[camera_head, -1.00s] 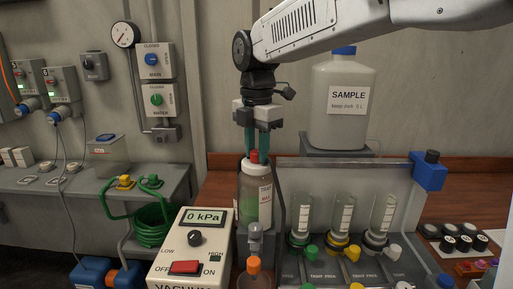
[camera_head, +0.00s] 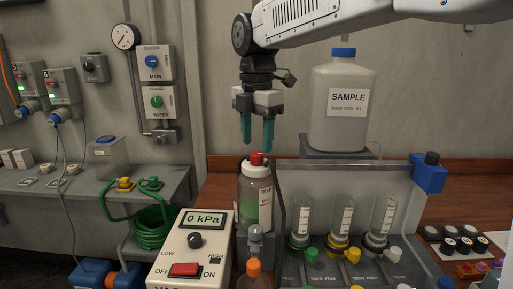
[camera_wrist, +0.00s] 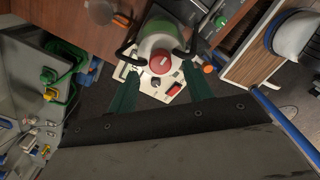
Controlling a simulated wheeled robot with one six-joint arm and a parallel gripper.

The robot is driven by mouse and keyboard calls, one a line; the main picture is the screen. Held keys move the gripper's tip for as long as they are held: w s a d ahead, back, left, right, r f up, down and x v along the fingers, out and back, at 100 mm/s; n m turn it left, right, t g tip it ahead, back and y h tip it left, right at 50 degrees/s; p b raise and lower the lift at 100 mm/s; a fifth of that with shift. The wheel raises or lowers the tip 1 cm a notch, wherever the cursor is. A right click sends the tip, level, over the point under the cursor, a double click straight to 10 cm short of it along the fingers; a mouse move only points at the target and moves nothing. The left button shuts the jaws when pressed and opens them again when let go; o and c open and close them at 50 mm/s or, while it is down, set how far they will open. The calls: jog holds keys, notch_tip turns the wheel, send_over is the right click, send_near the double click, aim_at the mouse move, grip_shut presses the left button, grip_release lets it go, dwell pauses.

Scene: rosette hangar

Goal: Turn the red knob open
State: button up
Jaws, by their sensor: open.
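The red knob (camera_head: 257,158) sits on the white cap of a clear bottle (camera_head: 247,205) with green contents and a trap label. In the wrist view the knob (camera_wrist: 160,65) shows from above as a round red top with a pale line across it. My gripper (camera_head: 257,146) points straight down over the knob. Its two teal fingers are spread apart and empty, with their tips just above the knob's top. In the wrist view the fingers lie on both sides below the knob, not touching it. I cannot tell the knob's open or closed mark.
A vacuum box (camera_head: 188,245) reading 0 kPa with a red switch stands front left of the bottle. A clear-walled rack (camera_head: 345,175) with three tubes and coloured valves stands to the right. A white sample jug (camera_head: 343,105) is behind.

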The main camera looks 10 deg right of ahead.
aim_at(256, 153)
jog(key=shift+r, duration=2.25)
jog(key=shift+w+m, duration=0.15)
jog(key=shift+m, duration=0.75)
jog(key=f+m, duration=0.1)
jog(key=s+f+m, duration=0.1)
jog(key=m, duration=0.1)
jog(key=s+d+f+m, duration=0.1)
jog(key=f+m, duration=0.1)
jog(key=shift+s, duration=0.15)
jog(key=s+d+f+m, duration=0.4)
jog(key=s+d+m, duration=0.1)
jog(key=s, duration=0.3)
jog(key=s+d+f+m+t, duration=0.1)
jog(key=s+d+f+m, duration=0.3)
jog(key=s, duration=0.5)
jog(key=s+d+f+m, duration=0.3)
jog(key=s+d+m, duration=0.4)
jog(key=s+m, duration=0.2)
jog(key=shift+s+d+f, duration=0.25)
jog(key=shift+f, duration=0.15)
